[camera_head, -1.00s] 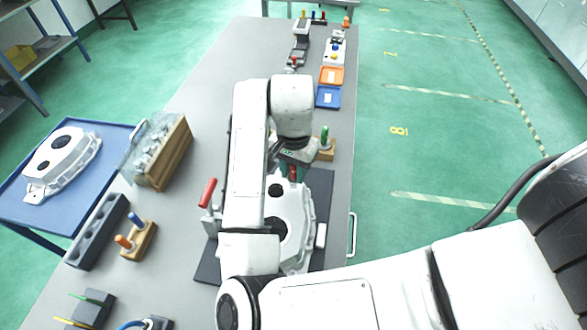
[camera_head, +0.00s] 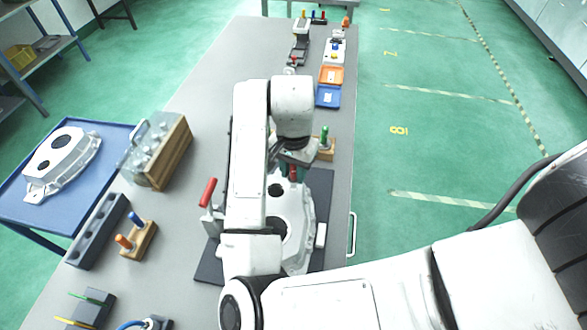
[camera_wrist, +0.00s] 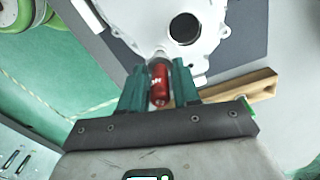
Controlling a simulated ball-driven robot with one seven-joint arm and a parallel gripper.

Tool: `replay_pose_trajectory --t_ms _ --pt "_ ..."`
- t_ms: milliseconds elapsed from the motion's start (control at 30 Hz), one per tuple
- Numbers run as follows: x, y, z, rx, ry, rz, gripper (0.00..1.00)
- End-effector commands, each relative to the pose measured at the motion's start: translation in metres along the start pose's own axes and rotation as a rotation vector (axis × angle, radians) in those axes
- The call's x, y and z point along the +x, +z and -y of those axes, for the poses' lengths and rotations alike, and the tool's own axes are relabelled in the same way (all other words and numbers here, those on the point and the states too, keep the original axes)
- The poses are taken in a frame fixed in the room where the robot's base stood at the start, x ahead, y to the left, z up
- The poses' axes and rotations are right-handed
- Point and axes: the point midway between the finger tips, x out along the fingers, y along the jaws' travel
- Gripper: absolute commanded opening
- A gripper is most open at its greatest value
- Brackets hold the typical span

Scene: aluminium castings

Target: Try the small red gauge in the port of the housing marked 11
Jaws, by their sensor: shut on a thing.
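My gripper (camera_wrist: 160,88) is shut on the small red gauge (camera_wrist: 160,82), its green fingers on either side of the red handle. In the head view the gauge (camera_head: 293,173) shows as a small red patch below my wrist. The gauge's pale metal end points at the edge of the white cast housing (camera_wrist: 130,18); I cannot tell whether it is inside a port. The housing (camera_head: 298,210) lies on a dark mat (camera_head: 322,190), partly hidden by my arm. No number is readable on it.
A red-handled clamp (camera_head: 208,192) stands left of the housing. A wooden block (camera_head: 325,154) with a green gauge (camera_head: 325,133) is close behind on the right. Orange (camera_head: 331,75) and blue (camera_head: 328,96) trays lie farther back. Another casting (camera_head: 62,160) rests on the blue cart (camera_head: 100,185).

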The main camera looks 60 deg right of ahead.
Motion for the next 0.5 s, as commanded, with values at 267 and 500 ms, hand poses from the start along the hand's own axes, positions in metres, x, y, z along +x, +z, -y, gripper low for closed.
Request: replay_pose_trajectory --t_ms 267,500 --pt "0.0046 0.0000 0.0000 0.000 0.000 0.000 0.00" --pt "0.0078 0.0000 0.0000 0.000 0.000 0.000 0.00"
